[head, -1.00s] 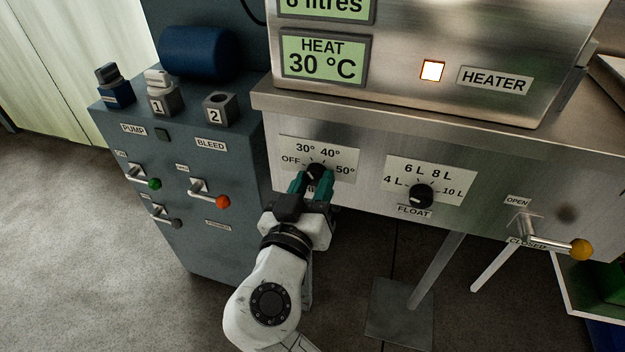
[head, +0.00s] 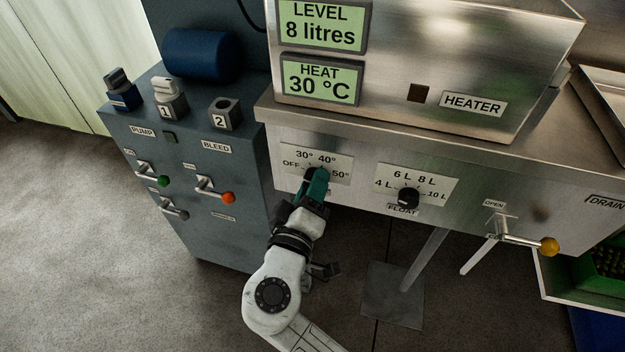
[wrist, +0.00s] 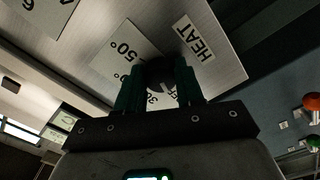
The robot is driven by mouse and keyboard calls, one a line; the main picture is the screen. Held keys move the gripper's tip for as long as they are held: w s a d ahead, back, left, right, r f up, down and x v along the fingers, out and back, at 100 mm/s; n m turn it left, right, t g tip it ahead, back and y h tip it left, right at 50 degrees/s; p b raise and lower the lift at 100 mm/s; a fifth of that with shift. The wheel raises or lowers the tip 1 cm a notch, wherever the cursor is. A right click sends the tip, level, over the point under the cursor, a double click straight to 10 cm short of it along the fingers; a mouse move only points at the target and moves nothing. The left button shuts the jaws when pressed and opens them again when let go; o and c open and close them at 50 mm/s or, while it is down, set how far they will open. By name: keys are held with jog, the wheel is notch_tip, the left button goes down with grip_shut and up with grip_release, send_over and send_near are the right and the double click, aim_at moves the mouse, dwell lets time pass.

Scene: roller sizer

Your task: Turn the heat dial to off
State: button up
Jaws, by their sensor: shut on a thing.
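The black heat dial (head: 310,174) sits on a white scale plate (head: 292,152) marked OFF, 30°, 40° and 50°, on the front of the steel tank. My gripper (head: 315,182) is shut on the dial, its teal fingers turned so that one mostly covers the other in the head view. In the wrist view the dial (wrist: 160,74) shows between the two fingers, near the HEAT label (wrist: 194,38). The fingers hide much of the dial, so I cannot read its pointer. The heat display (head: 319,80) reads 30 °C. The heater lamp (head: 419,93) is dark.
The float dial (head: 408,198) is to the right on the same panel. A drain lever with a yellow knob (head: 548,246) sticks out farther right. The blue-grey pump cabinet (head: 235,185) with levers stands close on the left. Open floor lies in front.

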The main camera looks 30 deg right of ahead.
jog(key=shift+a+n, duration=0.1)
jog(key=shift+n, duration=0.2)
jog(key=o, duration=1)
jog(key=shift+o, duration=0.2)
jog(key=p+v, duration=0.1)
jog(key=v, duration=0.9)
jog(key=shift+s+a, duration=0.25)
jog(key=shift+s, duration=0.05)
